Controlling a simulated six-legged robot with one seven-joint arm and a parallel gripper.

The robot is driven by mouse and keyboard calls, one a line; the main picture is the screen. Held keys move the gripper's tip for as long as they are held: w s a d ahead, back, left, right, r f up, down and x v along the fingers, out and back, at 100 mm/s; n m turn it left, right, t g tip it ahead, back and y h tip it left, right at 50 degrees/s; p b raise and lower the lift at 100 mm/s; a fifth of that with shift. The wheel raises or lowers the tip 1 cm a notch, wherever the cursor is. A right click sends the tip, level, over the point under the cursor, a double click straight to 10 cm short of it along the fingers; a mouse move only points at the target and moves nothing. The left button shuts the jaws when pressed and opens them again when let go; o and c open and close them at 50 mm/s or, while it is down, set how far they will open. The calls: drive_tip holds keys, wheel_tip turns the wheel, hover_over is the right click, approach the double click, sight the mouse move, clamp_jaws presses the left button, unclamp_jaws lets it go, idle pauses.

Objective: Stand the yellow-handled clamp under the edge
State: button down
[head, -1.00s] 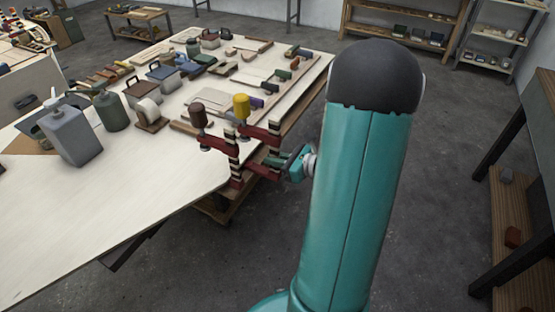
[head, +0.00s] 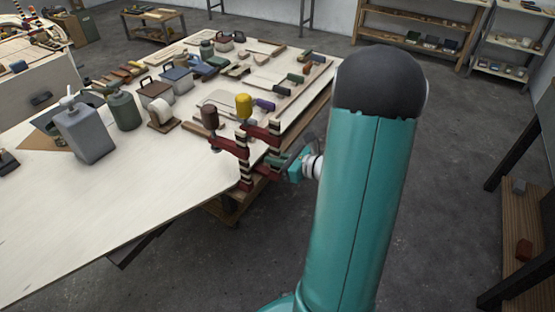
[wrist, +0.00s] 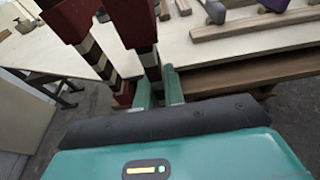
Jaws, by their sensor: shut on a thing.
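The yellow-handled clamp (head: 244,105) is upright at the right edge of the plywood panel (head: 130,215), its yellow handle on top and red jaw toward the panel. My gripper (head: 293,163) is shut on its striped bar, from the right, outside the edge. In the wrist view, my green fingers (wrist: 160,90) are around a striped bar (wrist: 151,68) below a red jaw end. I cannot tell whether the clamp touches the panel; its lower jaw is partly hidden. A brown-handled clamp (head: 210,116) stands just left of it on the same edge, its bar (head: 244,165) close by.
A grey pump bottle (head: 84,130), a green bottle (head: 123,108) and a tape dispenser (head: 163,113) stand left of the clamps. Several tools and blocks cover the far panel. A wooden trolley (head: 230,207) is under the edge. Floor to the right is clear up to a dark-legged bench.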

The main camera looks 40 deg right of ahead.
drive_tip(key=shift+w, duration=0.1)
drive_tip(key=shift+w+a, duration=0.3)
drive_tip(key=shift+w, duration=0.45)
drive_tip(key=shift+w+a, duration=0.3)
drive_tip(key=shift+w, duration=0.5)
drive_tip(key=shift+w+a, duration=0.3)
drive_tip(key=shift+w, duration=0.45)
drive_tip(key=c, duration=1.4)
unclamp_jaws()
drive_tip(key=shift+s, duration=0.1)
drive_tip(key=v, duration=1.3)
drive_tip(key=shift+s, duration=0.35)
drive_tip(key=shift+d+r, duration=0.1)
drive_tip(key=shift+d, duration=0.05)
